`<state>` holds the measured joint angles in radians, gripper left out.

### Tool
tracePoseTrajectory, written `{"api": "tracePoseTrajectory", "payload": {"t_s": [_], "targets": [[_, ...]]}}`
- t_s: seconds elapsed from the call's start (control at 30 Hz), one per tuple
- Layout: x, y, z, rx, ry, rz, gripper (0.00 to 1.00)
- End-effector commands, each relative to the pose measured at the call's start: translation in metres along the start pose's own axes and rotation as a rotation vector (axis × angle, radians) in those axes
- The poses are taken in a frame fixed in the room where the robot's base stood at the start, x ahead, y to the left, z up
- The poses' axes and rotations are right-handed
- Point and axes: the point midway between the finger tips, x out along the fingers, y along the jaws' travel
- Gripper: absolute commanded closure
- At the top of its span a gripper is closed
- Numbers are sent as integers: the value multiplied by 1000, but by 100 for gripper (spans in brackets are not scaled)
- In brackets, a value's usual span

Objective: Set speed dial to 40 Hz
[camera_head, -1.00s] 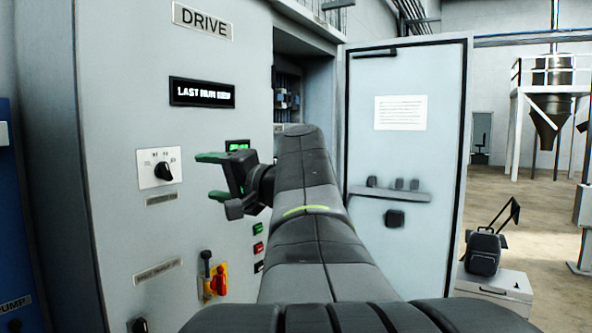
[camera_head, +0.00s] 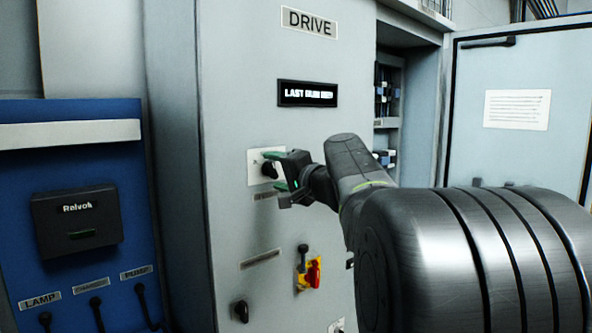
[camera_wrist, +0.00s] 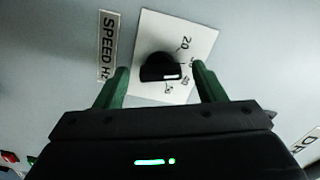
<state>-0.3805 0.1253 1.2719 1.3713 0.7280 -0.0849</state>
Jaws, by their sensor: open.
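The black speed dial (camera_head: 269,170) sits on a white scale plate (camera_head: 255,160) on the grey drive cabinet. In the wrist view the dial (camera_wrist: 158,66) lies between the tips of my green fingers, with a gap on each side. My gripper (camera_wrist: 160,70) is open and empty; in the head view my gripper (camera_head: 276,171) is at the plate and partly covers it. The dial has a white mark at its lower right in the wrist view. A "20" is legible on the scale; the other numbers are too blurred to tell which one the mark meets. A "SPEED Hz" label (camera_wrist: 107,45) is beside the plate.
A display (camera_head: 307,93) is above the dial. A red and yellow switch (camera_head: 309,272) and a black knob (camera_head: 241,311) are below. An open cabinet door (camera_head: 515,70) stands at right. A blue panel (camera_head: 70,160) is at left.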

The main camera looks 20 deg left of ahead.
Motion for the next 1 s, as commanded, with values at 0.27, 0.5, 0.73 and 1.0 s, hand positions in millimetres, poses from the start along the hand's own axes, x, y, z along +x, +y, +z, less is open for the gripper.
{"api": "tracePoseTrajectory", "payload": {"t_s": [0.27,0.5,0.73,1.0], "targets": [[0,0,0,0,0,0,54],[0,0,0,1,0,0,81],[0,0,0,44,0,0,81],[0,-1,-1,211,0,1,81]]}}
